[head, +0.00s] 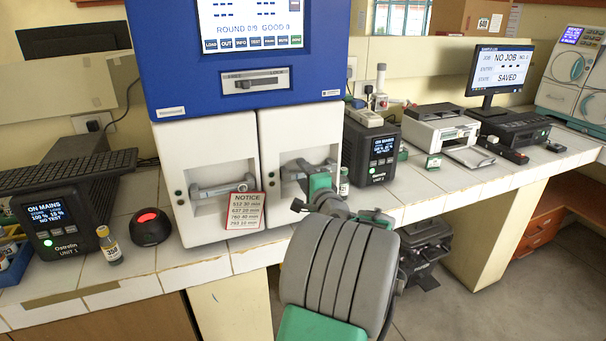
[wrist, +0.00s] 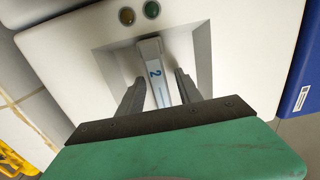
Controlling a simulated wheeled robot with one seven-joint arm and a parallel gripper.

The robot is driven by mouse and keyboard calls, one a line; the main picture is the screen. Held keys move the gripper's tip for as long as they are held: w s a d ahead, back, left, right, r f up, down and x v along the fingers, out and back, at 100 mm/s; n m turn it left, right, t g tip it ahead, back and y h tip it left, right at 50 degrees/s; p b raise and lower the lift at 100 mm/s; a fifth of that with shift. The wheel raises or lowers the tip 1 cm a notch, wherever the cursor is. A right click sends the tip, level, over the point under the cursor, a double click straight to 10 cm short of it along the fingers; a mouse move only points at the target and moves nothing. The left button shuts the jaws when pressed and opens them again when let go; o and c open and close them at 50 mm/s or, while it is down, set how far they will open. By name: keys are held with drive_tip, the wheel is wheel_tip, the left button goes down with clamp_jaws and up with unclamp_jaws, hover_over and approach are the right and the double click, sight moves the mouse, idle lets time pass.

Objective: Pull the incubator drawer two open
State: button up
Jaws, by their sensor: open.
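The incubator (head: 237,60) is a blue cabinet with a lit screen above two white drawer fronts. Drawer two (head: 275,133) is the right-hand front and sits closed; its face also fills much of the wrist view (wrist: 80,45). Its pale bar handle (wrist: 152,52), marked "2", lies in a recess. My gripper (wrist: 160,78) is open, with one grey finger on each side of the handle and gaps showing beside it. In the head view my green gripper body (head: 320,186) partly hides the handle.
A black Unit 2 box (head: 372,150) stands close on the right. At left are a small bottle (head: 109,245) and a round black device with a red light (head: 150,227) on the tiled bench (head: 200,262).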

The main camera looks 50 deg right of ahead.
drive_tip(key=shift+c, duration=0.3)
clamp_jaws()
idle(1.1)
